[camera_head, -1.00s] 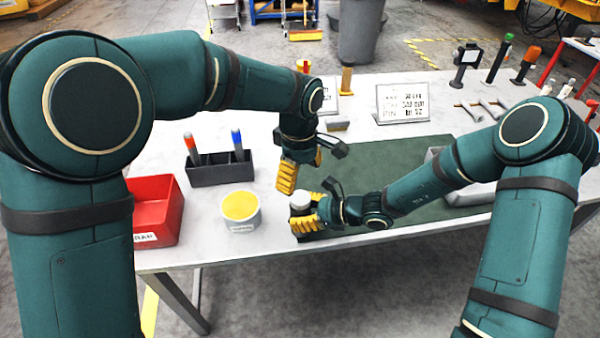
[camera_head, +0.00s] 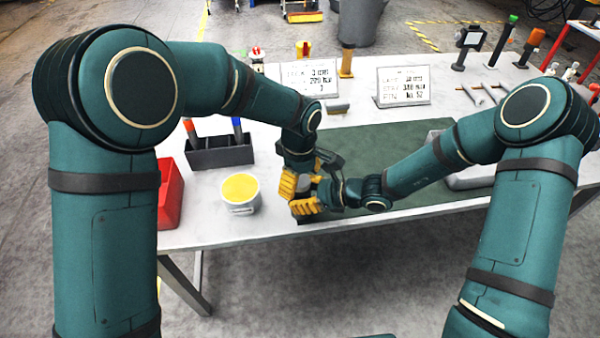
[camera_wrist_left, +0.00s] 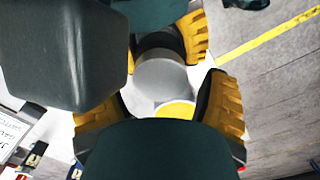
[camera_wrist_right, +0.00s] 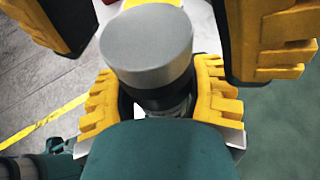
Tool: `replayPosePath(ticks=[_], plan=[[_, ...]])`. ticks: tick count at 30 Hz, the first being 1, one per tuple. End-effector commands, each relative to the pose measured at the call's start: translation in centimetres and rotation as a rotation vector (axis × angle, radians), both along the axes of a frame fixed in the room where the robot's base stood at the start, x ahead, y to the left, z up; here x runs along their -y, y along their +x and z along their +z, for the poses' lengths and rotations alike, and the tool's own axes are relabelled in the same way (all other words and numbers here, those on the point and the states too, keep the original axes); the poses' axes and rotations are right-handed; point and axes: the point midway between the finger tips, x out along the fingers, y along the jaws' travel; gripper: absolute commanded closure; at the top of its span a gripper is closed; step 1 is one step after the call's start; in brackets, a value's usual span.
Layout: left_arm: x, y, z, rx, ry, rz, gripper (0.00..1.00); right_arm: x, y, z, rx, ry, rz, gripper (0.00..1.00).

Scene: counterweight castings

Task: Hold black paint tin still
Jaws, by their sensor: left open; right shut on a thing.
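The black paint tin is a dark cylinder with a grey lid (camera_wrist_right: 147,45); the lid also shows in the left wrist view (camera_wrist_left: 160,78). It stands upright at the table's front edge, mostly hidden by my grippers in the head view. My right gripper (camera_head: 308,205) is shut on its dark body, with yellow fingers on both sides in the right wrist view (camera_wrist_right: 160,105). My left gripper (camera_head: 300,185) is open just above. Its fingers are spread on either side of the lid in the left wrist view (camera_wrist_left: 165,112), and I cannot tell whether they touch it.
A white tub with yellow contents (camera_head: 241,207) stands left of the grippers. A red bin (camera_head: 170,195) and a black holder with markers (camera_head: 218,155) are further left. A green mat (camera_head: 375,145) lies behind my right forearm. Signs (camera_head: 403,86) stand at the back.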

Motion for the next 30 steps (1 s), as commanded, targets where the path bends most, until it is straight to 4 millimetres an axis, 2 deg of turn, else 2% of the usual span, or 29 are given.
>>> replayPosePath(ticks=[7, 13, 14, 17, 25, 30], plan=[[0.00, 0.01, -0.01, 0.000, 0.000, 0.000, 0.22, -0.02, 0.02, 0.07, 0.002, 0.002, 0.000, 1.00], [-0.01, 0.02, 0.01, 0.001, -0.001, 0.000, 0.93, -0.03, 0.02, 0.07, 0.002, 0.002, 0.000, 1.00], [-0.01, 0.02, 0.01, 0.001, -0.001, 0.000, 0.96, -0.03, 0.02, 0.07, 0.002, 0.002, 0.000, 1.00], [0.00, 0.03, 0.02, 0.001, -0.001, -0.013, 0.96, -0.04, 0.01, 0.07, 0.002, 0.002, 0.000, 1.00], [-0.02, 0.06, 0.01, 0.004, -0.003, -0.268, 0.96, -0.04, 0.01, 0.07, 0.001, 0.002, 0.001, 1.00], [0.00, 0.06, 0.02, 0.005, -0.002, -0.295, 0.96, -0.04, 0.00, 0.07, 0.001, 0.002, 0.001, 1.00]])
